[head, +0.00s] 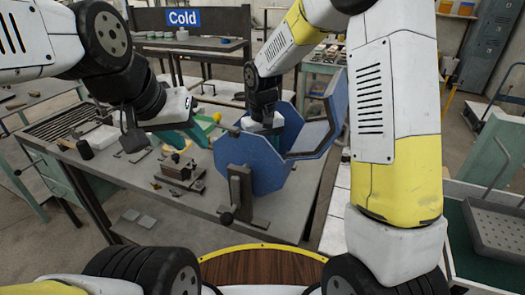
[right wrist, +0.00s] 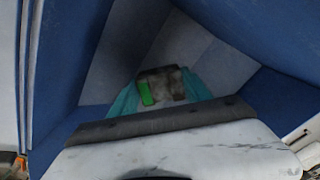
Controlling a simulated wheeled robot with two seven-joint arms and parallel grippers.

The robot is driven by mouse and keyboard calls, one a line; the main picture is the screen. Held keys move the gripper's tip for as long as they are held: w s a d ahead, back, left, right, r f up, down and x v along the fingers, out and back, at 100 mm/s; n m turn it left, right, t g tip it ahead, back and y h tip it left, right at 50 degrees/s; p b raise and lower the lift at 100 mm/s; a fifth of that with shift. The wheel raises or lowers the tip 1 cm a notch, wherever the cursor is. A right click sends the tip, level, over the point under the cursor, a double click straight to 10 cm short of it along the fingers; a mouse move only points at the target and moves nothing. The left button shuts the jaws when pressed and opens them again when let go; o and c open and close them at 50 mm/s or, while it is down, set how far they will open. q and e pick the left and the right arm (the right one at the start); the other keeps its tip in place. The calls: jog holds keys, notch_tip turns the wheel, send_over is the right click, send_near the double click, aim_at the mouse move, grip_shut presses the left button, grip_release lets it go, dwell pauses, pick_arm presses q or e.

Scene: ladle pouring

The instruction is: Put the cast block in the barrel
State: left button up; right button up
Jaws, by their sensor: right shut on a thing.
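In the right wrist view, my right gripper (right wrist: 162,94) has teal fingers shut on the cast block (right wrist: 166,78), a grey-brown piece with a bright green patch. Blue walls surround them. My left gripper (head: 182,136), with teal fingers, hangs over the bench left of the barrel; its opening is unclear.
A small metal fixture (head: 182,172) stands on the bench in front of my left gripper. Small parts and a yellow ball (head: 217,117) lie nearby.

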jog(key=shift+f, duration=1.15)
jog(key=o, duration=1.4)
jog(key=shift+f, duration=0.1)
notch_tip(320, 180, up, 12)
jog(key=shift+r, duration=0.1)
